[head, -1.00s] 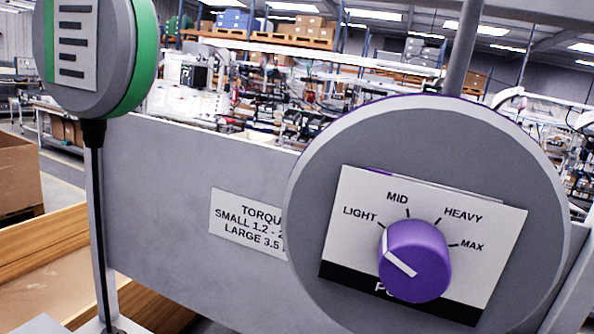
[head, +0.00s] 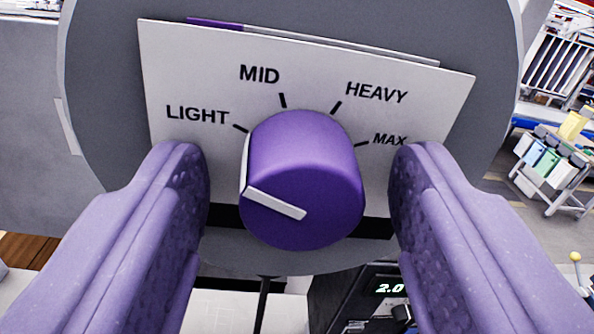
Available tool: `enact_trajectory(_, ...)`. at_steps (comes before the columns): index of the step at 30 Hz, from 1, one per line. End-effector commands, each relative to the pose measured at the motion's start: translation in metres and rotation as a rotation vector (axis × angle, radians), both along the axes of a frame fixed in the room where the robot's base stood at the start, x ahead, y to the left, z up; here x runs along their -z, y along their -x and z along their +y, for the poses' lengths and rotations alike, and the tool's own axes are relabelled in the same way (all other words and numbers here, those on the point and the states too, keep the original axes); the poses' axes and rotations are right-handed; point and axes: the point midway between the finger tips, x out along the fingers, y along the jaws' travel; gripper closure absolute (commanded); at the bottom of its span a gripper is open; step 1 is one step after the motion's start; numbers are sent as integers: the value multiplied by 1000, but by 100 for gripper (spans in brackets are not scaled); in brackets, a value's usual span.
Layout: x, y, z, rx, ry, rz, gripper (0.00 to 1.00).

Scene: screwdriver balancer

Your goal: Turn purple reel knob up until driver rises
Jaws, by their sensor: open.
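The purple knob (head: 303,180) sits on a white dial plate (head: 195,60) on the round grey reel (head: 105,130). Its white pointer line runs to the knob's left edge, below the LIGHT mark. MID, HEAVY and MAX follow clockwise. My gripper (head: 300,168) is open, with one purple finger on each side of the knob. Gaps show between the knob and both fingers, so it is not gripped. The fingers cover parts of the plate's lower edge. No driver can be made out.
A thin dark line (head: 263,305) hangs below the reel. A black box with a lit 2.0 display (head: 390,288) stands at lower right. A rack with coloured bins (head: 548,165) is in the background at right.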

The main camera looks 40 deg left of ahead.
Motion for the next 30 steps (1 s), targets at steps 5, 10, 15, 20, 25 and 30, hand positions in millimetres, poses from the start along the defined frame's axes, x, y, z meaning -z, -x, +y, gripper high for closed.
enact_trajectory(5,0,0,0,0,0,0,60)
enact_trajectory(10,0,0,0,0,0,0,95)
enact_trajectory(15,0,0,0,0,-5,6,95)
enact_trajectory(20,0,0,-1,1,-33,41,95)
enact_trajectory(25,-1,0,-1,2,-98,117,95)
enact_trajectory(30,-1,0,-1,2,-187,223,95)
